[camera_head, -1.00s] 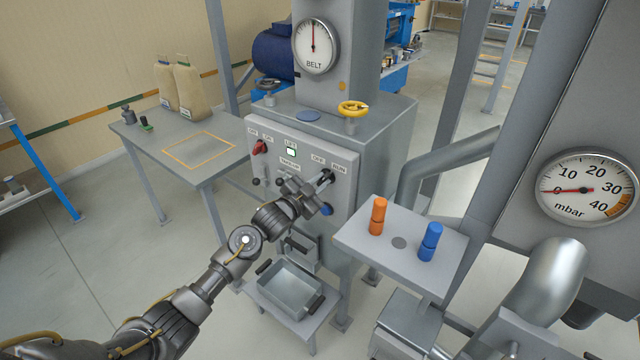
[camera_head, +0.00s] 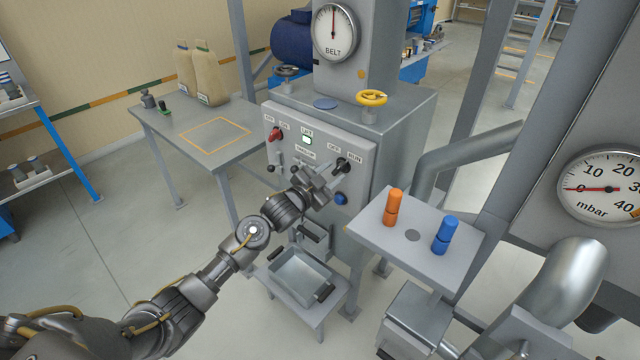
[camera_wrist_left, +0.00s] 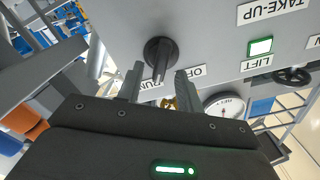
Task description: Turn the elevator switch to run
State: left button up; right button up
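The elevator switch is a black rotary knob (camera_head: 342,163) on the right of the grey control panel, under the OFF and RUN labels. In the left wrist view the knob (camera_wrist_left: 160,55) has its lever on the RUN-label side, pointing between the RUN (camera_wrist_left: 148,84) and OFF (camera_wrist_left: 186,74) labels, nearer RUN. My left gripper (camera_head: 331,174) is at the panel, just below and left of the knob. In the wrist view its two fingers (camera_wrist_left: 159,76) stand apart on either side of the lever, with gaps visible; contact cannot be seen. My right gripper is out of view.
The panel also has a red switch (camera_head: 276,133), a lit LIFT lamp (camera_head: 307,140), and a blue button (camera_head: 341,198). A shelf with an orange (camera_head: 393,207) and a blue cylinder (camera_head: 445,235) juts out at right. A metal tray (camera_head: 299,278) stands below.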

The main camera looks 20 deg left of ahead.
pick_arm(q)
jog(key=b+v, duration=0.1)
jog(key=v, duration=0.8)
jog(key=shift+b, duration=0.3)
jog(key=shift+s, duration=0.15)
